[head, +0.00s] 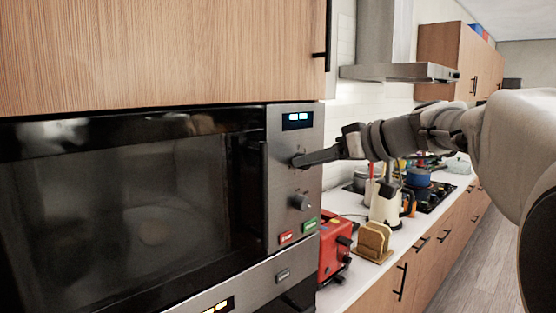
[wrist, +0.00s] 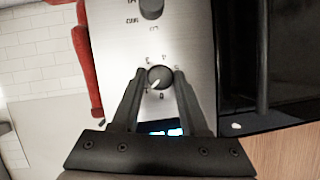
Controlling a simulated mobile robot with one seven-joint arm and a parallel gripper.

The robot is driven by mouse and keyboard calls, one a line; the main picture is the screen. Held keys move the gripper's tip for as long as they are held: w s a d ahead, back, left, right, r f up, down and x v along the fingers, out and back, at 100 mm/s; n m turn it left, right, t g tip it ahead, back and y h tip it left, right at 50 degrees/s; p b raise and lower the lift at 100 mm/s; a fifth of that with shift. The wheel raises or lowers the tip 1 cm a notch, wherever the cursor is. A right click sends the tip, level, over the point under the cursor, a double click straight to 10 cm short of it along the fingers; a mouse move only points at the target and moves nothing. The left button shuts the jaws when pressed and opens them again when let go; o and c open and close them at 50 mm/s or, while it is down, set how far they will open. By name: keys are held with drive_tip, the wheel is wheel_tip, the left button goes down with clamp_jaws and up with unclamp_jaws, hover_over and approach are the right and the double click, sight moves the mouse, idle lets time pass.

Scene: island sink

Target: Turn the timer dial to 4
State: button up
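The timer dial (wrist: 159,78) is a dark round knob on the microwave's steel control panel (wrist: 190,40), with small marks around it. A white line on its face slants toward the lower left in the wrist view; the marks are too small to read surely. My gripper (wrist: 160,71) has one finger on each side of the dial, with a narrow gap showing on both sides, so it looks open around it. In the head view my gripper (head: 302,160) reaches in from the right and covers most of the upper dial, below the lit display (head: 298,119).
A second knob (head: 301,202) sits below, above red (head: 286,238) and green (head: 310,226) buttons. The dark microwave door (head: 130,205) and its handle are to the left. A red toaster (head: 333,248) and a toast rack (head: 373,241) stand on the counter to the right.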

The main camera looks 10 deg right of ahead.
clamp_jaws()
drive_tip(key=shift+m, duration=0.3)
drive_tip(key=shift+f+m+t+y+p, duration=0.2)
drive_tip(key=shift+m+t+y, duration=0.85)
drive_tip(key=shift+m, duration=3.75)
drive_tip(key=shift+f+m+t+y+p, duration=0.2)
drive_tip(key=shift+m+t+y, duration=0.85)
drive_tip(key=shift+m, duration=3.75)
drive_tip(key=shift+f+m+t+y+p, duration=0.2)
drive_tip(key=shift+m+t+y, duration=0.8)
drive_tip(key=shift+m, duration=3.8)
drive_tip(key=shift+f+t+h, duration=0.1)
drive_tip(key=shift+t+h, duration=0.3)
